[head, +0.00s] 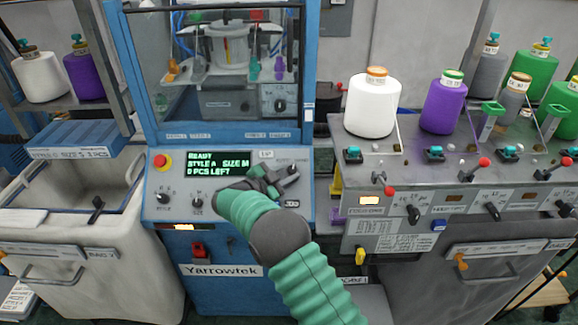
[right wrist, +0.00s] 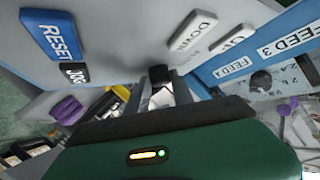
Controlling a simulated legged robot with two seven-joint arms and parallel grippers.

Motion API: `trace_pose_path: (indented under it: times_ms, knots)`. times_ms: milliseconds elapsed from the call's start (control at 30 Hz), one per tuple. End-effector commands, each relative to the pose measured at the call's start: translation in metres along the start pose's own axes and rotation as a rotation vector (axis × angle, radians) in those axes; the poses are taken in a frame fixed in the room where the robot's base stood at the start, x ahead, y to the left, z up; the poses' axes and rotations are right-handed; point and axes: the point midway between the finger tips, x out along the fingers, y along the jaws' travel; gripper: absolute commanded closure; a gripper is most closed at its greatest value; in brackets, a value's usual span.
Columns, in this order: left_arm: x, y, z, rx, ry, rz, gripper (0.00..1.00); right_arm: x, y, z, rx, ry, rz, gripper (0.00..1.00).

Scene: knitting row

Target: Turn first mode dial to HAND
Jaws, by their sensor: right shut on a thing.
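The blue machine's sloped control panel (head: 170,215) is in the middle of the head view. Its green-lit display (head: 217,166) reads READY, STYLE A, SIZE M, 0 PCS LEFT. My right gripper (head: 280,181) is at the panel's right part, shut on a small black dial. The dial's black knob (right wrist: 159,74) shows in the right wrist view; the gripper hides much of it. I cannot read its setting or labels. Two other black dials, a left one (head: 163,198) and one beside it (head: 196,203), are free of the gripper. My left gripper is not in view.
A red stop button (head: 162,161) is on the panel's left. A blue RESET key (right wrist: 52,36) and a black JOG key (right wrist: 74,73) are near my right gripper. Right of the machine stands a grey bench (head: 420,190) with yarn cones, levers and dials; a bin (head: 70,270) stands left.

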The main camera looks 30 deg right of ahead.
Motion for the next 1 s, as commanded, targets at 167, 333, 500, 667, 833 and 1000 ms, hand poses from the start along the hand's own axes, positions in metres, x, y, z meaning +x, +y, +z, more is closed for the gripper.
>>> trace_pose_path:
  times_ms: [167,333,500,667,833,1000]
  knots:
    - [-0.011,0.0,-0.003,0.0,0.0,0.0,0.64,0.0,-0.002,0.0,0.068,0.003,0.087,1.0]
    - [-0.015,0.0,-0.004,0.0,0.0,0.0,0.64,0.0,-0.002,0.0,0.108,0.005,0.14,1.0]
    - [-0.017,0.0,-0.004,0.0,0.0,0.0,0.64,0.0,-0.003,0.001,0.128,0.007,0.165,1.0]
    - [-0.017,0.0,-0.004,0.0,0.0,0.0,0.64,0.0,-0.003,0.001,0.134,0.009,0.172,1.0]
    - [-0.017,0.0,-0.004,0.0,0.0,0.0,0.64,0.0,-0.003,0.0,0.134,0.009,0.172,1.0]
    - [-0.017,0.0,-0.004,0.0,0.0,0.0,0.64,0.0,-0.003,0.0,0.134,0.009,0.171,0.64]
